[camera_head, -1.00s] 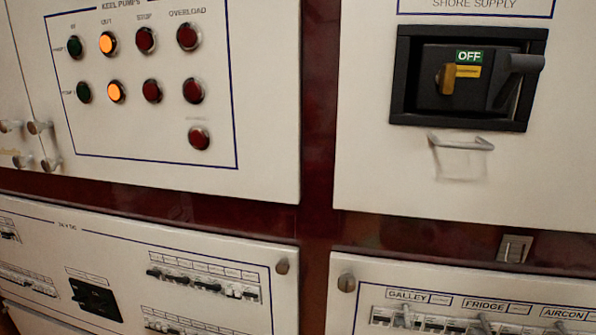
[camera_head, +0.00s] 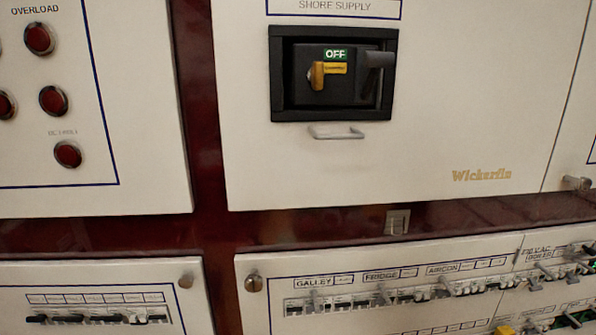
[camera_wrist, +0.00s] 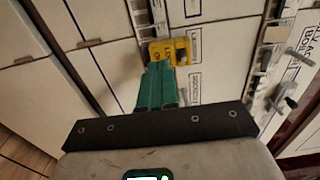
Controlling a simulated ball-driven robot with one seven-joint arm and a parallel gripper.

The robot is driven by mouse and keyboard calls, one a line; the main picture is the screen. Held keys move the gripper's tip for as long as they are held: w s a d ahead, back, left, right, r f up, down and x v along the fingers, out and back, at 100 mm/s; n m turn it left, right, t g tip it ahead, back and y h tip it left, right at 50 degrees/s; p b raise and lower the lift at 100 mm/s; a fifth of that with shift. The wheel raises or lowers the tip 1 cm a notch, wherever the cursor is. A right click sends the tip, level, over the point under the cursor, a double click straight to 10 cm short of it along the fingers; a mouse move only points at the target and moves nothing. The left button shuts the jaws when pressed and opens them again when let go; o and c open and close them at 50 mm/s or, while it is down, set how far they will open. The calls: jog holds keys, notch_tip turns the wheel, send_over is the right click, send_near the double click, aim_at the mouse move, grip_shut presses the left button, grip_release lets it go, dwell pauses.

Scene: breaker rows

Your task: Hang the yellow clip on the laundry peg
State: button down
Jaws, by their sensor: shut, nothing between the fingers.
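The yellow clip (camera_wrist: 160,52) is in the upper middle of the wrist view, beside a breaker strip (camera_wrist: 140,18) and a label that seems to read LAUNDRY (camera_wrist: 195,46). Dark lettering shows on its face. My gripper (camera_wrist: 157,68) has two green fingers, shut together and empty, with their tips just below the clip. Whether they touch it I cannot tell. The laundry peg cannot be made out clearly; a small grey round part shows at the clip's right end. In the head view a yellow piece (camera_head: 504,330), perhaps this clip, is cut by the bottom edge. My gripper is not in that view.
The shore supply switch (camera_head: 333,75) reads OFF, with a handle (camera_head: 337,133) below it. Breaker rows labelled GALLEY, FRIDGE and AIRCON (camera_head: 400,290) run along the lower panel. Grey pegs (camera_wrist: 292,52) stick out at the wrist view's right.

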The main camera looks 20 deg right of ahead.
jog(key=p+v, duration=0.2)
jog(key=v, duration=1.2)
jog(key=shift+s, duration=0.2)
jog(key=shift+a, duration=0.15)
dwell(0.3)
jog(key=w+a+f+n+g+y, duration=0.3)
jog(key=a+n+y, duration=0.1)
jog(key=a, duration=0.4)
jog(key=w+a+f+n+g+y, duration=0.2)
jog(key=w+a+f+n+y, duration=0.15)
jog(key=a, duration=0.35)
jog(key=s+a+f+n+g, duration=0.1)
jog(key=s+a+n+g, duration=0.3)
jog(key=a+n+g, duration=0.7)
jog(key=s+a+r+n+h+p, duration=0.1)
jog(key=s+r+h+p, duration=0.1)
jog(key=r+p, duration=1)
jog(key=s+a+r+h+p, duration=0.1)
jog(key=s+a+r+p, duration=0.1)
jog(key=r+p, duration=1.1)
notch_tip(320, 180, up, 3)
jog(key=shift+a+r+n+g+h, duration=0.1)
jog(key=shift+a+n+g+h, duration=0.15)
jog(key=shift+n+g+h, duration=0.1)
